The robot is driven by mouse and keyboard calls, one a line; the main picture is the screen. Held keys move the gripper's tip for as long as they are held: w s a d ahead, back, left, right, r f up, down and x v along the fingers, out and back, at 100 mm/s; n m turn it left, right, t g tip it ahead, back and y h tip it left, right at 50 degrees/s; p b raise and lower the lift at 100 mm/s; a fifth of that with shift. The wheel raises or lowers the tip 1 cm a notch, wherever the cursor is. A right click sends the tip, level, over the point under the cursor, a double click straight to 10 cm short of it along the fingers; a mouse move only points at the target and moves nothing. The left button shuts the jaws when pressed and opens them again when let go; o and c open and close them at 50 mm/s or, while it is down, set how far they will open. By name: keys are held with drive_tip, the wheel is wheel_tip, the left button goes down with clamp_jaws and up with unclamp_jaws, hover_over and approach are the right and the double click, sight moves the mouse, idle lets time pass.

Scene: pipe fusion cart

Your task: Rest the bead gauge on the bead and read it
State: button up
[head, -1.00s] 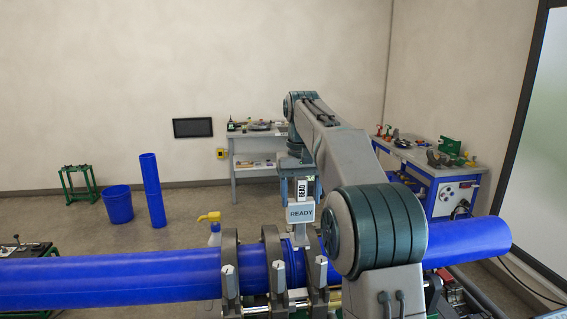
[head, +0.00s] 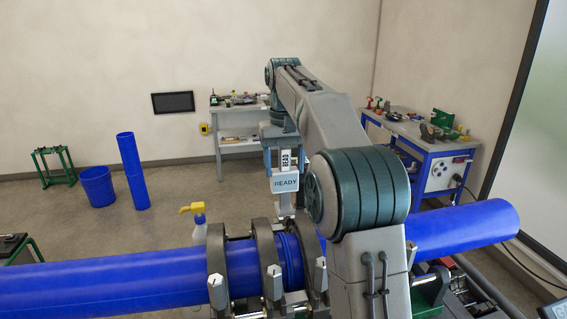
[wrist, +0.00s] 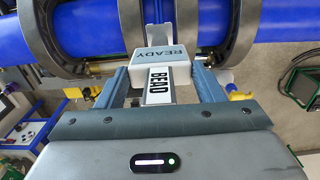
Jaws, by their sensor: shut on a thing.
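The bead (head: 290,258) is a raised blue ring between the dark clamp rings. The gauge's foot is just over the pipe top near it; I cannot tell if they touch. In the wrist view the gauge (wrist: 159,65) sits between my gripper's fingers (wrist: 160,88), and its body partly hides the pipe behind.
Dark clamp rings (head: 216,262) stand close on both sides of the gauge. A yellow-topped spray bottle (head: 198,222) is behind the pipe. A blue bin (head: 97,187), an upright blue pipe (head: 133,172) and a blue workbench (head: 436,168) stand farther back. Open floor lies between.

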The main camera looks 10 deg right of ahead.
sight(285, 190)
drive_tip(key=shift+f+b, duration=2.55)
drive_tip(key=shift+f, duration=1.75)
drive_tip(key=shift+s+f, duration=0.1)
drive_tip(key=shift+f, duration=0.85)
idle(1.1)
wheel_tip(285, 190, up, 5)
drive_tip(key=p, duration=0.4)
drive_tip(key=shift+r+p, duration=0.15)
drive_tip(key=shift+p, duration=0.25)
drive_tip(key=shift+r+p, duration=0.35)
drive_tip(key=shift+r, duration=0.7)
drive_tip(key=shift+a, duration=0.1)
